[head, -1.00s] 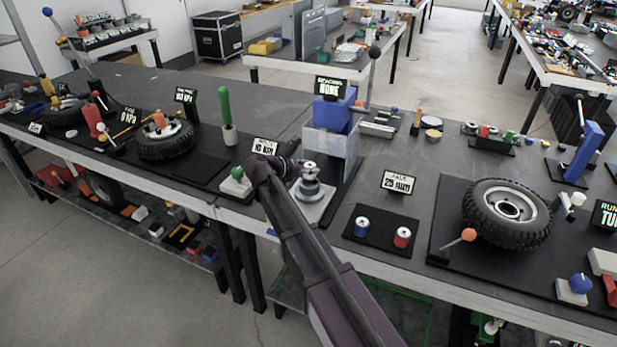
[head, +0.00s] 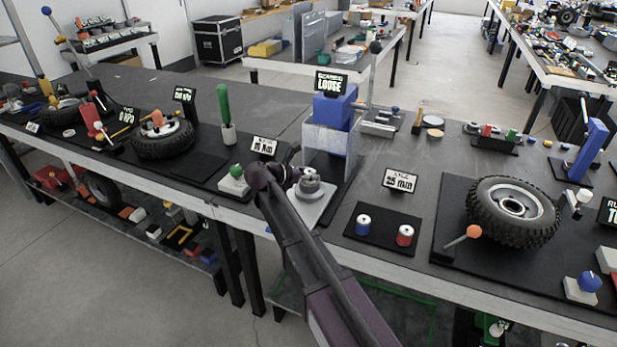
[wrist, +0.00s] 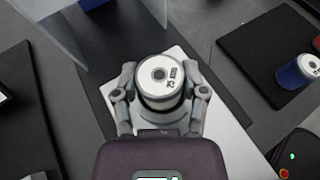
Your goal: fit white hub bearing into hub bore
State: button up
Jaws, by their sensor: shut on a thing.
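The white-topped hub bearing (wrist: 161,77) is between the fingers of my gripper (wrist: 158,82) in the wrist view, its round face with a dark centre and small print turned up. In the head view my gripper (head: 296,178) is low over the grey hub (head: 310,187), with the bearing at the hub's top. The hub stands on a pale square plate (head: 313,209). The bore is hidden under the bearing, so I cannot tell how deep it sits. A small sign (head: 331,83) behind reads "BEARING LOOSE".
A blue press block (head: 332,108) with a clear guard (head: 326,140) stands right behind the hub. A blue can (head: 363,225) and a red can (head: 404,235) stand on a black mat to the right.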

jog(key=shift+f, duration=0.2)
jog(key=o, duration=1.2)
jog(key=shift+r, duration=0.2)
jog(key=shift+r, duration=0.1)
jog(key=p+v, duration=0.4)
jog(key=v, duration=0.8)
jog(key=shift+p, duration=0.3)
